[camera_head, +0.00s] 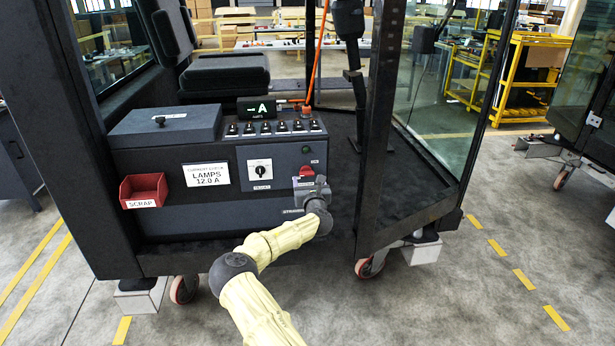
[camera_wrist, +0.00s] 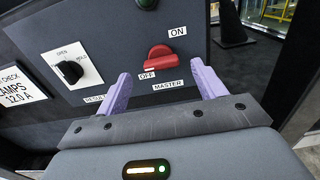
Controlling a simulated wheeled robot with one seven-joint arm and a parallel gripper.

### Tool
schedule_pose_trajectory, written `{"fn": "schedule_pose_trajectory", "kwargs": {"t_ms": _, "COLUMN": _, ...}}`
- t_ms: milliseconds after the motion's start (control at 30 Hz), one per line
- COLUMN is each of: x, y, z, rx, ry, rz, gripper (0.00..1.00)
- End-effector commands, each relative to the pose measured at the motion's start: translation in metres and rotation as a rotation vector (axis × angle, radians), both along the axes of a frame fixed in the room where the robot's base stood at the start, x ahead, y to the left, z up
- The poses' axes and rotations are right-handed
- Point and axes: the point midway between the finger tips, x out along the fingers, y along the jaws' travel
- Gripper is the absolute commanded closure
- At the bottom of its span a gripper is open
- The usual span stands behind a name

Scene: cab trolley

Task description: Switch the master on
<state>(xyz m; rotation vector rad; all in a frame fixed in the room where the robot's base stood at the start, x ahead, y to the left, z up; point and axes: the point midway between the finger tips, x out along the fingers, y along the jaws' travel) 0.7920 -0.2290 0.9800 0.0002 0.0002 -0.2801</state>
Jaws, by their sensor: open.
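The master switch is a red rotary handle (camera_wrist: 159,58) on the dark side panel of the cab console, between an OFF label (camera_wrist: 148,76) at its lower left and an ON label (camera_wrist: 178,31) at its upper right. Its narrow end points down-left toward OFF. In the head view the red handle (camera_head: 306,172) shows just above my gripper (camera_head: 311,184). In the wrist view my gripper (camera_wrist: 161,88) is open, with its two purple fingers either side of and below the handle, apart from it. Nothing is between the fingers.
Left of the handle is a black OPEN/HOLD knob (camera_wrist: 70,72) on a white plate. A green lamp (camera_head: 306,149) sits above. A red scrap bin (camera_head: 144,189) hangs at the panel's left. The cab's dark post (camera_head: 375,130) stands close right of my arm.

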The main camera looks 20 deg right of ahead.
Motion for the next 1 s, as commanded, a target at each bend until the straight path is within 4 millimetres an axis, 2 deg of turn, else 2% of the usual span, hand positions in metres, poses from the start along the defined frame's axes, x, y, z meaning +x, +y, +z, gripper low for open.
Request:
{"fn": "schedule_pose_trajectory", "kwargs": {"t_ms": 300, "x": 0.028, "y": -0.008, "z": 0.0, "rx": 0.0, "ry": 0.0, "rz": 0.001, "gripper": 0.31}}
{"fn": "schedule_pose_trajectory", "kwargs": {"t_ms": 667, "x": 0.032, "y": -0.009, "z": 0.0, "rx": 0.0, "ry": 0.0, "rz": 0.0, "gripper": 0.31}}
{"fn": "schedule_pose_trajectory", "kwargs": {"t_ms": 767, "x": 0.032, "y": -0.009, "z": 0.0, "rx": 0.0, "ry": 0.0, "rz": 0.0, "gripper": 0.46}}
{"fn": "schedule_pose_trajectory", "kwargs": {"t_ms": 900, "x": 0.032, "y": -0.009, "z": 0.0, "rx": 0.0, "ry": 0.0, "rz": 0.0, "gripper": 0.74}}
{"fn": "schedule_pose_trajectory", "kwargs": {"t_ms": 1000, "x": 0.032, "y": -0.009, "z": 0.0, "rx": 0.0, "ry": 0.0, "rz": 0.001, "gripper": 0.75}}
